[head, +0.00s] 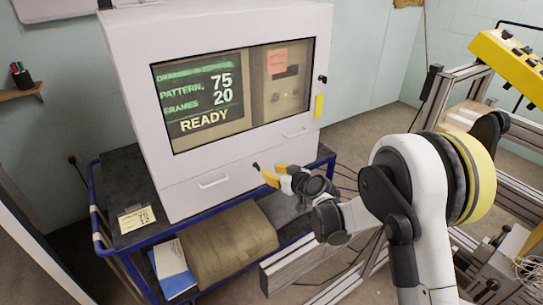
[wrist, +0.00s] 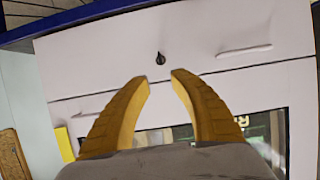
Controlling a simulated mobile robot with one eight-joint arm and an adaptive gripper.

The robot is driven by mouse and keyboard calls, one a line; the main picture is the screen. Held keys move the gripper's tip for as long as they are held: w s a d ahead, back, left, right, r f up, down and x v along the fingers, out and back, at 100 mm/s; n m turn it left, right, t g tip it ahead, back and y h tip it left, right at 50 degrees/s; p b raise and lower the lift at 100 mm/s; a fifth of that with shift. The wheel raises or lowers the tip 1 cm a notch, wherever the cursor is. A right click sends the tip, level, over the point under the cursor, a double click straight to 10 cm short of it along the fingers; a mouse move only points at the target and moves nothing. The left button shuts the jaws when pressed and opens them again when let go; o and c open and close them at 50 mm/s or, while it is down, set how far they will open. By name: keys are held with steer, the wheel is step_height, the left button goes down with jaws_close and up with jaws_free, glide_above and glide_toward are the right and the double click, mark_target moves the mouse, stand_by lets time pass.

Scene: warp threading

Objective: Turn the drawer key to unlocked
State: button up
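The drawer key (head: 256,166) is a small black key in the white drawer front (head: 190,196), right of the drawer handle (head: 213,182). In the wrist view, where the cabinet appears upside down, the key (wrist: 160,57) sits just beyond the fingertips, roughly in line with the gap between them. My gripper (head: 275,173) has yellow fingers and is open and empty, close in front of the drawer. The fingertips (wrist: 160,77) are apart from each other, and the key is not between them. I cannot tell the key's lock position.
Another black key or knob (head: 322,79) is on the cabinet's right edge above a yellow strip (head: 319,106). The screen (head: 205,98) reads READY. The white cabinet (head: 130,60) stands on a blue-framed cart (head: 102,225). A metal frame with a yellow bar (head: 510,62) stands at right.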

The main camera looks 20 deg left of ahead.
mark_target(258, 166)
steer(key=b+x, duration=0.3)
steer(key=x, duration=0.6)
steer(key=shift+a+f, duration=0.1)
steer(key=shift+a, duration=0.1)
steer(key=shift+w+a+f, duration=0.1)
steer(key=shift+w+a, duration=0.3)
jaws_close()
